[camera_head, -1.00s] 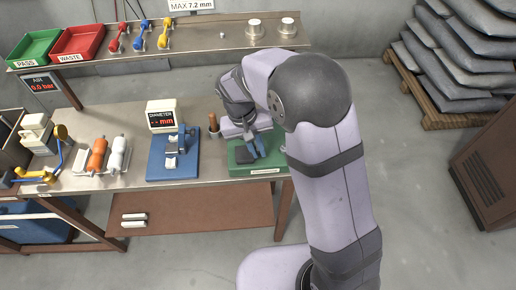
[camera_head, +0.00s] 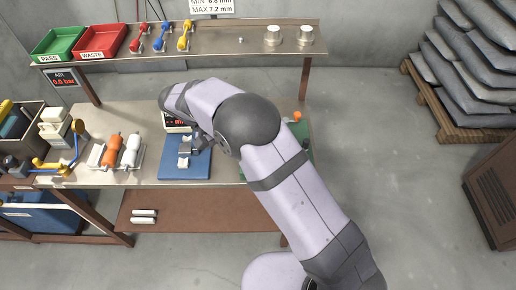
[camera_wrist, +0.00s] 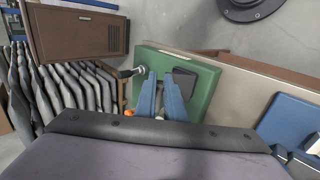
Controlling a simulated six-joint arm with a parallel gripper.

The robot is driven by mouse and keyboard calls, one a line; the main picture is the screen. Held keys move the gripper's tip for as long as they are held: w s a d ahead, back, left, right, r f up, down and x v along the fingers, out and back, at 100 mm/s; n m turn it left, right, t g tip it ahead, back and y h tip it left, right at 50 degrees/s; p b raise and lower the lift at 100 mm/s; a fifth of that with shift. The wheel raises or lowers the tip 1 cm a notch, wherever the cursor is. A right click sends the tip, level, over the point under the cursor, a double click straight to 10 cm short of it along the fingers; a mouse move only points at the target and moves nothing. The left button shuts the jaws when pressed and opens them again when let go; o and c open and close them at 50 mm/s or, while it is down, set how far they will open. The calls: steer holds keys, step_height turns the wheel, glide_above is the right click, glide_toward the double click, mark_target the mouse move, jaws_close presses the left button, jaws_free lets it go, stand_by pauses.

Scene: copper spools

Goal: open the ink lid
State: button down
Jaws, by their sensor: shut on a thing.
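The green mat (camera_wrist: 205,97) lies on the bench, and part of it shows in the head view (camera_head: 302,140) behind my arm. A dark square pad (camera_wrist: 184,78), which looks like the ink pad, shows on the mat in the wrist view. I cannot tell whether its lid is on. My gripper (camera_wrist: 161,84) has two blue fingers close together, seen over the mat with the pad beside the right finger. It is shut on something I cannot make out.
A black and silver item (camera_wrist: 130,72) lies at the mat's left edge, and an orange knob (camera_wrist: 129,112) is nearby. An upper shelf (camera_head: 235,42) holds green and red trays.

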steer(key=a+f+h+b, duration=0.1)
steer(key=a+f+h, duration=0.1)
steer(key=a, duration=0.4)
steer(key=shift+a+h+b, duration=0.2)
steer(key=shift+h+b, duration=0.1)
steer(key=shift+h, duration=0.1)
stand_by(0.4)
steer(key=c, duration=1.8)
jaws_free()
steer(key=shift+c, duration=0.2)
steer(key=shift+r, duration=0.25)
